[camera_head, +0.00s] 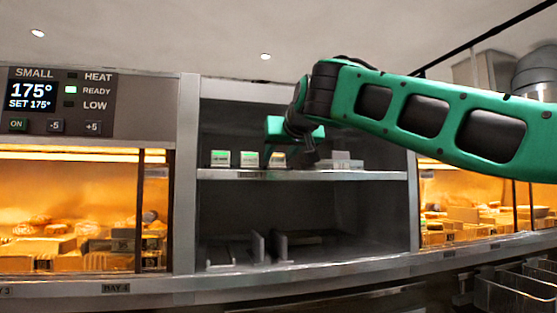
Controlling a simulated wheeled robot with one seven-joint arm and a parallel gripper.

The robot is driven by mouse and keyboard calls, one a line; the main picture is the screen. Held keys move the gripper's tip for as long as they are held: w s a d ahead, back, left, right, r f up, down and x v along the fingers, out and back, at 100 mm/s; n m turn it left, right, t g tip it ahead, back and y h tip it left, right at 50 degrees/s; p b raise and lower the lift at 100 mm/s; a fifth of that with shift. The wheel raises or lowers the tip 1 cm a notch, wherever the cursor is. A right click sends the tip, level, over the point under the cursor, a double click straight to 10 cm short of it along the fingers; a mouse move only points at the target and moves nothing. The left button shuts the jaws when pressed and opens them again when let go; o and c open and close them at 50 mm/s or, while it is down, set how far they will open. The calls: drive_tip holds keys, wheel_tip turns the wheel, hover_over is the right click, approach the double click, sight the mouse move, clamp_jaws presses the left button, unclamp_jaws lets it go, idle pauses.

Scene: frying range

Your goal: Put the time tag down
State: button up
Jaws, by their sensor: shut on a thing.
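My gripper (279,147) hangs over the upper shelf (300,175) of the open middle bay, pointing down. It is shut on a small time tag (277,161) with a yellow-orange top, right beside the other tags. The fingers are small and partly hidden by the wrist. I cannot tell whether the tag touches the shelf. Two white tags with green tops, a left one (221,158) and a right one (250,159), stand upright on the shelf to the left of my gripper.
Grey blocks (342,161) stand on the shelf to the right. A lower shelf holds dark racks (286,244). Lit food cabinets flank the bay, the left one (70,215) under a control panel (58,102) reading 175°. Wire baskets (515,290) are at the lower right.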

drive_tip(key=o, duration=1.1)
drive_tip(key=v, duration=1.2)
drive_tip(key=shift+a, duration=0.1)
